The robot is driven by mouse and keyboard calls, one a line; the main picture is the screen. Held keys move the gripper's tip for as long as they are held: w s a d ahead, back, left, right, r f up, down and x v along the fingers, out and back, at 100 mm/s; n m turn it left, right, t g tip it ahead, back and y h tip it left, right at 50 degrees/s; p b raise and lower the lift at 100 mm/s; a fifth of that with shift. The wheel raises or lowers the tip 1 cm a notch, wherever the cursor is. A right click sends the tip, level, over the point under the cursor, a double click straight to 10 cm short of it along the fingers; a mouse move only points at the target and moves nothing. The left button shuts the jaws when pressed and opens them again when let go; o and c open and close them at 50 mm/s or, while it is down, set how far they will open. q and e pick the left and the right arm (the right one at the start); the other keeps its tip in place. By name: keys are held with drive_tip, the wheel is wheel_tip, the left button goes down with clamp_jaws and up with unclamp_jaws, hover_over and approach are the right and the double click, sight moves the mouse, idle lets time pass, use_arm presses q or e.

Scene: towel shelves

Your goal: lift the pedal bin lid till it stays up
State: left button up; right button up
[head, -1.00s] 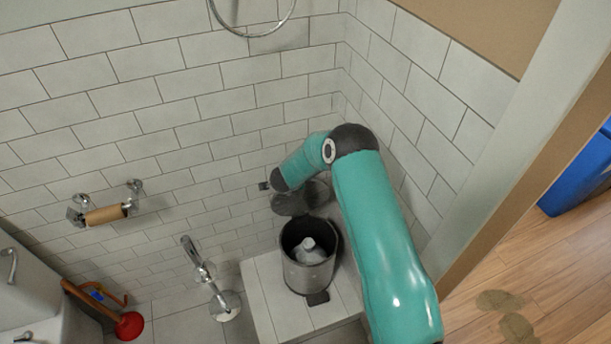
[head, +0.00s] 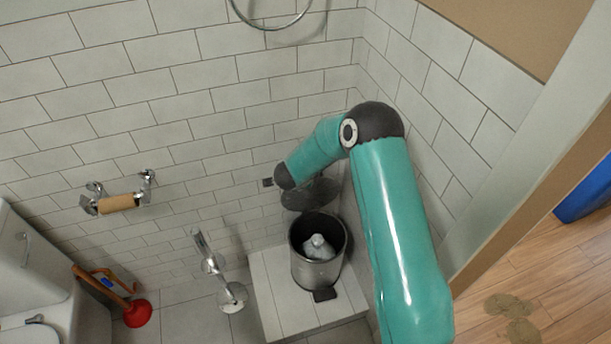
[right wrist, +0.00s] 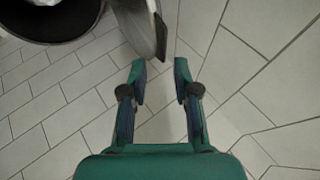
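The pedal bin (head: 304,270) is a grey metal bucket on a white tiled step, with a pale item inside. Its dark round lid (head: 312,194) stands raised behind the opening, partly covered by my right arm. The bin's rim (right wrist: 58,38) shows at the upper left of the right wrist view, with the lid (right wrist: 136,24) nearly edge-on beside it. My right gripper (right wrist: 160,72) is open and empty, its fingertips apart and just short of the lid's edge in that view; whether they touch it, I cannot tell. My left gripper is not in view.
A toilet brush holder (head: 232,297) stands left of the step. A paper roll holder (head: 118,203) and a metal ring (head: 270,22) are on the tiled wall. A red plunger (head: 137,313) is at the lower left. The side wall is close on the right.

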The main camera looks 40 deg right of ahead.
drive_tip(key=shift+v, duration=2.55)
drive_tip(key=s+a+f+n+y+p, duration=0.35)
drive_tip(key=s+a+n, duration=0.25)
drive_tip(key=a, duration=0.2)
drive_tip(key=s+a+f+n+y+p, duration=0.25)
drive_tip(key=s+a+f+n, duration=0.3)
drive_tip(key=a, duration=0.35)
drive_tip(key=s+a+n+g+y, duration=0.4)
drive_tip(key=s+a+n, duration=0.6)
drive_tip(key=s, duration=0.3)
drive_tip(key=shift+s+a+y+b, duration=0.15)
drive_tip(key=shift+a+y+b, duration=0.25)
drive_tip(key=shift+y, duration=0.1)
